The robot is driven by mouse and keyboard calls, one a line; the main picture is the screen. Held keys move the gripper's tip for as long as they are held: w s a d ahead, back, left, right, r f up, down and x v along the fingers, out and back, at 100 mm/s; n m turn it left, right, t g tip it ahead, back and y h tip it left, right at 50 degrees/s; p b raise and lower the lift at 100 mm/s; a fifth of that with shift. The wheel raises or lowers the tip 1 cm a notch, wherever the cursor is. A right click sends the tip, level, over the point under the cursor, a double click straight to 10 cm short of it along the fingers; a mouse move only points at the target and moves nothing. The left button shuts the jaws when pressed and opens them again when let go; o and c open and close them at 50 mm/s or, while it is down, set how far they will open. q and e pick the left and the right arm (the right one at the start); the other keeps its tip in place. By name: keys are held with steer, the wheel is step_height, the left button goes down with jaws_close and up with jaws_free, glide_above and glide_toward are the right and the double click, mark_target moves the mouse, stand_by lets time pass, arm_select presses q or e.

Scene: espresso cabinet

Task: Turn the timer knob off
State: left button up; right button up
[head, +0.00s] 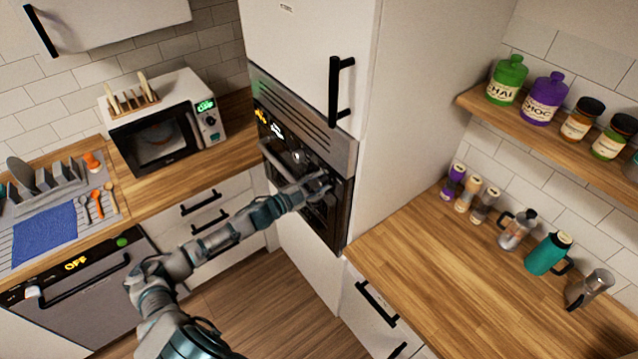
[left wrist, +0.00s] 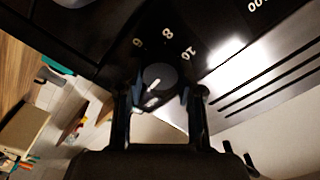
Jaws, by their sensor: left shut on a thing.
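The built-in oven (head: 305,165) stands in the tall white cabinet, with its black control panel along the upper front. My left gripper (head: 320,187) reaches up to the right part of this panel and hides the knob there in the head view. In the left wrist view the dark round knob (left wrist: 158,76) has a white pointer mark and sits between the fingers of my left gripper (left wrist: 159,95). The gripper is shut on it. Pale numbers 6, 8 and 10 show around the knob. My right gripper is not in view.
A black cabinet handle (head: 338,92) sticks out above the oven. A microwave (head: 165,125) stands on the counter at left. A wooden counter (head: 450,270) with jars and a green jug (head: 548,254) lies at right. The floor in front is clear.

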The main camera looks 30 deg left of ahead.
arm_select(q)
steer(key=n, duration=0.5)
steer(key=shift+a+f+n, duration=0.1)
steer(key=shift+a+n, duration=0.05)
steer(key=shift+n, duration=0.15)
steer(key=n, duration=0.5)
steer(key=shift+f, duration=0.1)
steer(key=n, duration=0.6)
steer(key=shift+a+f+n, duration=0.1)
steer(key=shift+f+n, duration=0.1)
steer(key=shift+n, duration=0.1)
steer(key=n, duration=0.3)
steer(key=shift+r, duration=0.1)
steer(key=shift+w+n, duration=0.1)
steer(key=shift+n, duration=0.2)
steer(key=shift+r, duration=0.15)
